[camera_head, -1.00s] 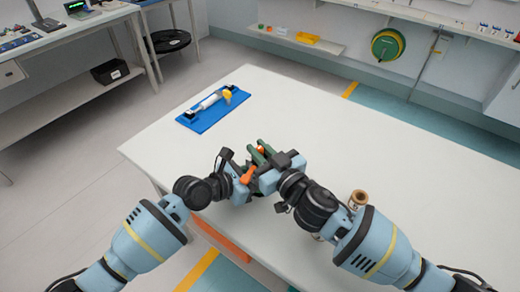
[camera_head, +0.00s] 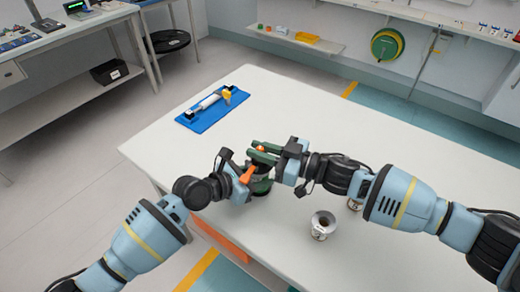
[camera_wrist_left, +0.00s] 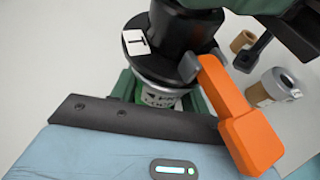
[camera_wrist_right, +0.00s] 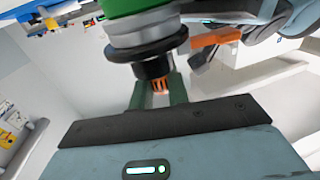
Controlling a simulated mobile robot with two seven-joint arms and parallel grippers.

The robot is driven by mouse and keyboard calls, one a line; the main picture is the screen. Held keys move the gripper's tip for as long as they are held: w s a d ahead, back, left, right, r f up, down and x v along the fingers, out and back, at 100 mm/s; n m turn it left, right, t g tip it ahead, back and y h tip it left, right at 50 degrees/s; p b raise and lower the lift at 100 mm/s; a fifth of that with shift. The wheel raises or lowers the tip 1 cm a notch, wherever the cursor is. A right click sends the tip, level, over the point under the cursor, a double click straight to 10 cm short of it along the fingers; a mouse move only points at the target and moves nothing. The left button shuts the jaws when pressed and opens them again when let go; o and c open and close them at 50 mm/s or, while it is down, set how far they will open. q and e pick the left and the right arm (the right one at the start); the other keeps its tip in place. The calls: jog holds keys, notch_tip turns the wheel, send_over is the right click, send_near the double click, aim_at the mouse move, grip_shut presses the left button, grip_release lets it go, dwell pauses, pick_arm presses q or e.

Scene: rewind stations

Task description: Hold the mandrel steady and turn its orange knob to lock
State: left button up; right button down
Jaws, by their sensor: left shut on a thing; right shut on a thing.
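The mandrel (camera_head: 262,186), dark with green and silver parts, is held above the front of the table. My left gripper (camera_head: 248,182) is shut on its body; in the left wrist view the fingers (camera_wrist_left: 160,95) straddle a labelled silver section below a black flange marked T (camera_wrist_left: 137,42). The orange knob (camera_head: 260,149) is at the mandrel's end. My right gripper (camera_head: 268,153) is shut on it, and in the right wrist view the ribbed knob (camera_wrist_right: 161,86) shows between green fingers. A larger orange lever (camera_wrist_left: 238,115) juts out beside the left fingers.
A silver cup-like part (camera_head: 322,224) and a brown core (camera_head: 355,204) stand on the table (camera_head: 390,150) below my right arm. A blue tray (camera_head: 207,122) with a white roller lies at the far left.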

jog(key=n+g, duration=0.2)
jog(key=g, duration=0.2)
jog(key=n+g+y, duration=0.1)
jog(key=n+g, duration=0.2)
jog(key=g, duration=0.1)
jog(key=shift+w+d+f+n+g, duration=0.1)
jog(key=shift+d+n+g, duration=0.05)
jog(key=shift+n+g, duration=0.45)
jog(key=shift+g, duration=0.2)
jog(key=c, duration=1.4)
grip_release()
jog(key=shift+d, duration=0.15)
jog(key=w+d, duration=0.1)
jog(key=d, duration=1)
jog(key=shift+w+d, duration=0.3)
jog(key=shift+d, duration=0.05)
jog(key=shift+o, duration=0.3)
